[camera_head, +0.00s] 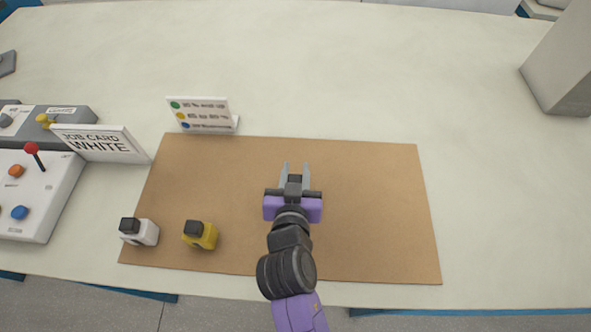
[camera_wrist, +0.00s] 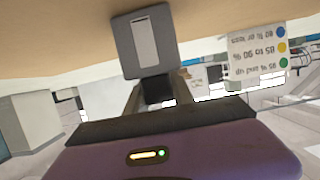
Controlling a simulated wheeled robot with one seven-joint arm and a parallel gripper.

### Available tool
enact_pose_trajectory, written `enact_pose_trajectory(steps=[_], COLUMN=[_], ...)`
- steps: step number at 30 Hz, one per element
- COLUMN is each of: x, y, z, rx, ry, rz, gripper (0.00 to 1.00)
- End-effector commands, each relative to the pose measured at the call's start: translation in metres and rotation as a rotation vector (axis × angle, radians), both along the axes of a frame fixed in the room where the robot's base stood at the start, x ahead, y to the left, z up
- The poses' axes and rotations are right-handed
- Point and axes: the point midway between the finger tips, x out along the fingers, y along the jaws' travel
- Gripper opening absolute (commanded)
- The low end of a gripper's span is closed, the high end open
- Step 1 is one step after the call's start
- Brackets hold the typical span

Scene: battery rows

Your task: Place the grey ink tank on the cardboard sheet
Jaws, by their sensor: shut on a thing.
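My gripper (camera_head: 295,172) is over the middle of the cardboard sheet (camera_head: 375,210). In the wrist view my gripper (camera_wrist: 157,92) is shut on the black cap of the grey ink tank (camera_wrist: 122,45), which has a pale label on its face. The sheet (camera_wrist: 60,35) shows behind the tank, at the top of that view. I cannot tell whether the tank touches the sheet. In the head view the tank is mostly hidden by my gripper.
A yellow tank (camera_head: 203,237) stands on the sheet's front left, and a white tank (camera_head: 146,234) at its left edge. A coloured-dot sign (camera_head: 205,128) stands behind the sheet. A job card reading WHITE (camera_head: 100,145) and a button box (camera_head: 45,200) are left. The sheet's right side is clear.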

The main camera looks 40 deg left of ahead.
Motion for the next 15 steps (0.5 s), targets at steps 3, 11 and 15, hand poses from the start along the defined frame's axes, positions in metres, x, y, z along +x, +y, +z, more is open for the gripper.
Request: enact_pose_trajectory(steps=[3, 11, 15], x=[0.0002, 0.0001, 0.0], y=[0.0003, 0.0002, 0.0001], z=[0.0012, -0.0019, -0.0018], rx=[0.001, 0.0, 0.0], ry=[-0.002, 0.0, 0.0], rz=[0.0, 0.0, 0.0], gripper=[0.0, 0.43, 0.51])
